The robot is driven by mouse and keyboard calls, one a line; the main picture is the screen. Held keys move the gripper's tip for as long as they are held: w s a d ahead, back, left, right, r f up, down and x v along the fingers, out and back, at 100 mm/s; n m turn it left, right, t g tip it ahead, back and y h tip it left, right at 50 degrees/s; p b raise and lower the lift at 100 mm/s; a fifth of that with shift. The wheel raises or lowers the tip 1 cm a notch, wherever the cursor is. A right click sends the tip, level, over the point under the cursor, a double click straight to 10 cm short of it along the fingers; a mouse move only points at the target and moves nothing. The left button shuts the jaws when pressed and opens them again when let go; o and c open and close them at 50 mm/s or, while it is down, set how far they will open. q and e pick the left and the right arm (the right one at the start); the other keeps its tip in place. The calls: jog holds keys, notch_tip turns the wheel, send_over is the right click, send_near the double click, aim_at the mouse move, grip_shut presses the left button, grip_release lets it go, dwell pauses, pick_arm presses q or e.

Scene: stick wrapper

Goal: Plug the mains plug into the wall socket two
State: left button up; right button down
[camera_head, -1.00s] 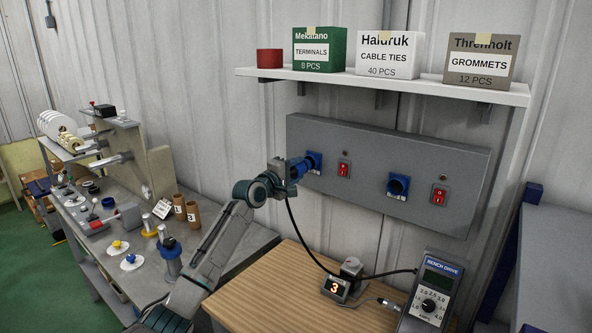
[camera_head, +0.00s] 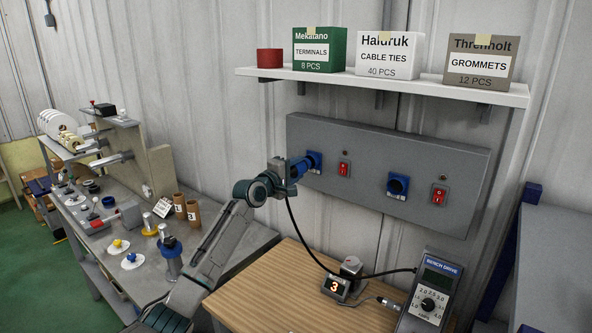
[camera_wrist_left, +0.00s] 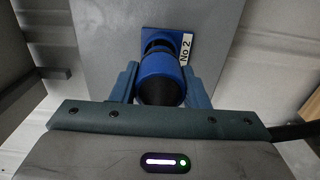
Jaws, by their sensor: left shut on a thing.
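The blue mains plug (camera_head: 299,168) is held in the jaws of my left gripper (camera_head: 290,172), in front of the left blue wall socket (camera_head: 315,160). In the left wrist view the plug (camera_wrist_left: 162,78) sits between the two fingers, lined up with the socket (camera_wrist_left: 160,40), which has a "No 2" label beside it. The plug's front is at the socket's mouth; I cannot tell how deep it is. A black cable hangs from the plug to the bench drive (camera_head: 430,298). My right gripper is out of view.
The grey panel (camera_head: 350,190) also holds a second blue socket (camera_head: 398,185) and red switches (camera_head: 344,169). A shelf (camera_head: 400,84) with boxes is above. A wooden bench (camera_head: 265,290) with a small "3" display (camera_head: 335,288) lies below.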

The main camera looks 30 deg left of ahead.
aim_at(303, 166)
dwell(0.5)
pick_arm(q)
jog(key=shift+w, duration=0.25)
jog(key=shift+w+d+b, duration=0.1)
jog(key=shift+w+b, duration=0.25)
jog(key=shift+w, duration=0.75)
jog(key=shift+w, duration=0.3)
jog(key=shift+r, duration=0.15)
jog(key=o, duration=0.9)
jog(key=shift+c, duration=0.2)
jog(key=o, duration=0.3)
jog(key=shift+w+d, duration=0.1)
jog(key=shift+w, duration=0.05)
